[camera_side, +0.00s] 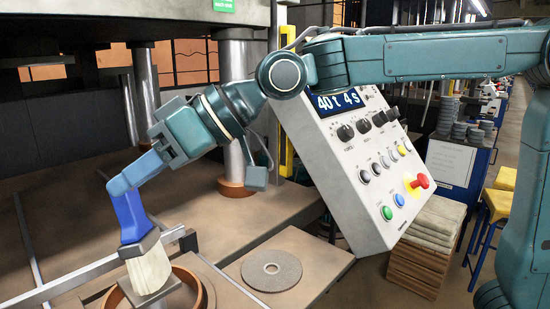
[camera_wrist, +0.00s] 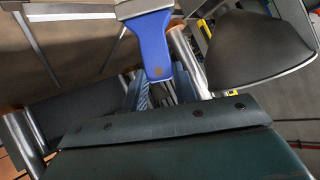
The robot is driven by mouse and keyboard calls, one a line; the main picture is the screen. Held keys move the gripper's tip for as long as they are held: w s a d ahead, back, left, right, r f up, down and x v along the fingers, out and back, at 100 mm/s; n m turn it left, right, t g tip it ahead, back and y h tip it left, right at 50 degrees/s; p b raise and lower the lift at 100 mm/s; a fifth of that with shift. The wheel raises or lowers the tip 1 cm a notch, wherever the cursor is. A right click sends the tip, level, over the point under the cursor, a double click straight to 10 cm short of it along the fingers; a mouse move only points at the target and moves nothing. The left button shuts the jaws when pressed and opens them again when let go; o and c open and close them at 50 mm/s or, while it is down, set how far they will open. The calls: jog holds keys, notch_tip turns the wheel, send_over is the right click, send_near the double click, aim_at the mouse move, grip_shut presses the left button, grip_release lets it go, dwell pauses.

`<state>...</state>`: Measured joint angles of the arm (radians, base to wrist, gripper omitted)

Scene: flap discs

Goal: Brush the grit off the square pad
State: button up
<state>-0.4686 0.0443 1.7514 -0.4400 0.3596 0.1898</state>
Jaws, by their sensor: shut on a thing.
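My gripper (camera_side: 128,188) is shut on a brush with a blue handle (camera_side: 131,218), a metal ferrule and pale bristles (camera_side: 150,268). The brush points down. Its bristles are over a small grey square pad (camera_side: 168,291) inside a brown ring (camera_side: 205,293) at the bottom left of the side view. The bristle tips seem to meet the pad, but I cannot tell if they touch. In the wrist view the blue handle (camera_wrist: 154,48) shows with its ferrule at the top edge; the bristles and the pad are out of sight. I cannot make out any grit.
A grey flap disc (camera_side: 272,270) with a centre hole lies flat on a plate right of the ring. A tilted control panel (camera_side: 350,160) stands behind it. Metal rails (camera_side: 60,287) run at the left. Thick press columns (camera_side: 238,120) rise behind.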

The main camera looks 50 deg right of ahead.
jog(key=shift+s, duration=0.85)
jog(key=shift+w, duration=1.9)
notch_tip(320, 180, up, 8)
